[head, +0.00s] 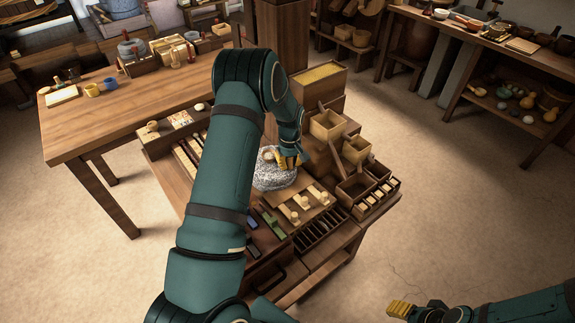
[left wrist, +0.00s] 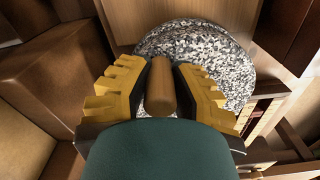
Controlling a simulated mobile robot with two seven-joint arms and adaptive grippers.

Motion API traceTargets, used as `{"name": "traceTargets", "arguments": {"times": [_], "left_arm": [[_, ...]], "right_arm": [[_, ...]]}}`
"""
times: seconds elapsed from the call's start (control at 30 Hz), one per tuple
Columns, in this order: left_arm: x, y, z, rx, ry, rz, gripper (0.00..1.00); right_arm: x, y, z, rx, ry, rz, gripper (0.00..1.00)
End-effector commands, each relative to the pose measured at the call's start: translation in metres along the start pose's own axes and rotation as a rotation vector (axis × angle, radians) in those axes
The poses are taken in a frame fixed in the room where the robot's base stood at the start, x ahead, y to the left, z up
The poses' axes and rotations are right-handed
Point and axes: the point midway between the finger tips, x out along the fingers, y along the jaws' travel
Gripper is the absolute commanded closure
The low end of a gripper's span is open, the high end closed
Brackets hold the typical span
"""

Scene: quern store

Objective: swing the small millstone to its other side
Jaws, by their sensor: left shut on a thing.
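The small millstone (head: 272,181) is a round, speckled grey stone on the wooden bench, partly hidden by my left arm in the head view. It also shows in the left wrist view (left wrist: 195,42). A wooden handle peg (left wrist: 161,88) stands up from it. My left gripper (head: 290,161) is over the right part of the stone, its yellow fingers on both sides of the peg and shut on it. My right gripper (head: 400,309) is low at the right, away from the bench, over the floor; its jaw gap cannot be made out.
Wooden boxes (head: 328,125) and small bins stand just right of the stone. A board with pale wooden pegs (head: 294,216) and slotted trays lie in front of it. A larger table (head: 120,118) is at the left, and shelves with bowls stand at the back right.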

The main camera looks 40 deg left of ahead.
Motion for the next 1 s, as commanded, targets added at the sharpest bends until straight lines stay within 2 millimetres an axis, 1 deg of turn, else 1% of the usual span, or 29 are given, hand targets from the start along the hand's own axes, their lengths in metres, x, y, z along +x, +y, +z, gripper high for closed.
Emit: {"name": "traceTargets", "arguments": {"times": [0.3, 0.77, 0.8, 0.87, 0.9, 1.0], "left_arm": [[0.0009, 0.0044, -0.0033, -0.088, -0.002, -0.001, 1.00], [0.0011, 0.0046, -0.0037, -0.099, -0.002, -0.001, 1.00], [0.0012, 0.0045, -0.0036, -0.099, -0.002, -0.001, 0.67], [0.0011, 0.0045, -0.0037, -0.099, -0.002, -0.001, 0.46], [0.0010, 0.0044, -0.0038, -0.099, -0.002, -0.001, 0.44], [0.0008, 0.0043, -0.0041, -0.099, -0.002, -0.001, 0.44]], "right_arm": [[0.0004, 0.0002, -0.0001, 0.000, 0.000, 0.000, 0.48], [0.0004, 0.0002, 0.0000, 0.000, 0.000, 0.000, 0.48], [0.0004, 0.0002, 0.0000, 0.000, 0.000, 0.000, 0.48], [0.0004, 0.0002, 0.0000, 0.000, 0.000, 0.000, 0.48], [0.0004, 0.0002, 0.0000, 0.000, 0.000, 0.000, 0.48], [0.0004, 0.0002, 0.0000, 0.000, 0.000, 0.000, 0.48]]}}
